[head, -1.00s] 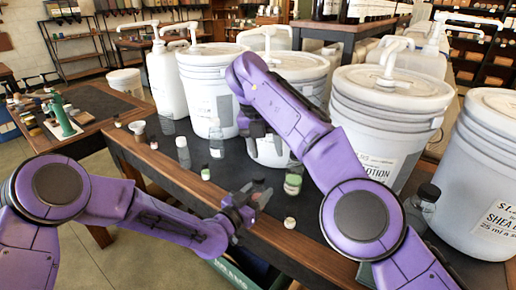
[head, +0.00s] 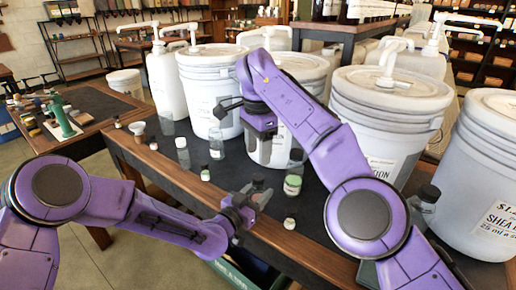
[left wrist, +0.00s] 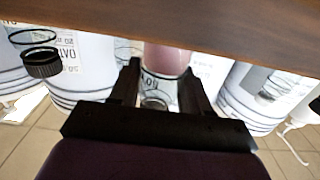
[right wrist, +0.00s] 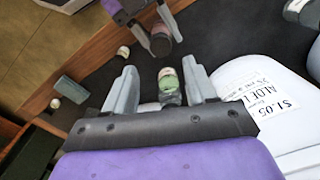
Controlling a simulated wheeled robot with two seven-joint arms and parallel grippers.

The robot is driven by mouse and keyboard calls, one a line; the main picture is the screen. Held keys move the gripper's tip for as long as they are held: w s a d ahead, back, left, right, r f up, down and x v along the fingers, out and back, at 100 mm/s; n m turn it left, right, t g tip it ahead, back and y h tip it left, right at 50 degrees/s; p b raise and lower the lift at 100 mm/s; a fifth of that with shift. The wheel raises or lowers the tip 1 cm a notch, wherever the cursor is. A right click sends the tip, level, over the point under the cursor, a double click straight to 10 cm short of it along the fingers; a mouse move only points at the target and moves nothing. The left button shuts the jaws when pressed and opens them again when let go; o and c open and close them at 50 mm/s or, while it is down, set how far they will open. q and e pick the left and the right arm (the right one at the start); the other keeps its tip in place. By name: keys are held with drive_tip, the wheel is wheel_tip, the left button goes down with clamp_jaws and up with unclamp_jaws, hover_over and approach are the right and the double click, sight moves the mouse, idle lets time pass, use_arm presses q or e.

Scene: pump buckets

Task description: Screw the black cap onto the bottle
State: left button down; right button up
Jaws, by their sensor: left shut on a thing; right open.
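My left gripper (head: 246,200) is shut on a small bottle with pink contents (left wrist: 167,58), low near the table's front edge. A dark, blurred top (head: 258,183) shows at the held bottle; I cannot tell whether it is the black cap. The left gripper (right wrist: 150,25) also shows at the top of the right wrist view. My right gripper (head: 247,113) is open and empty above the table, in front of the white buckets. In the right wrist view, a small green-labelled bottle (right wrist: 168,85) stands beyond and between its open fingers, apart from them.
Several white pump buckets (head: 385,110) crowd the back. Small jars (head: 205,174) and (head: 290,223), plus clear bottles (head: 216,145), stand on the dark tabletop (head: 235,170). Some bare tabletop shows between them.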

sight(258, 177)
drive_tip(key=shift+f, duration=0.1)
drive_tip(key=shift+f, duration=0.25)
wheel_tip(258, 177, down, 7)
drive_tip(key=shift+f, duration=0.15)
idle(0.3)
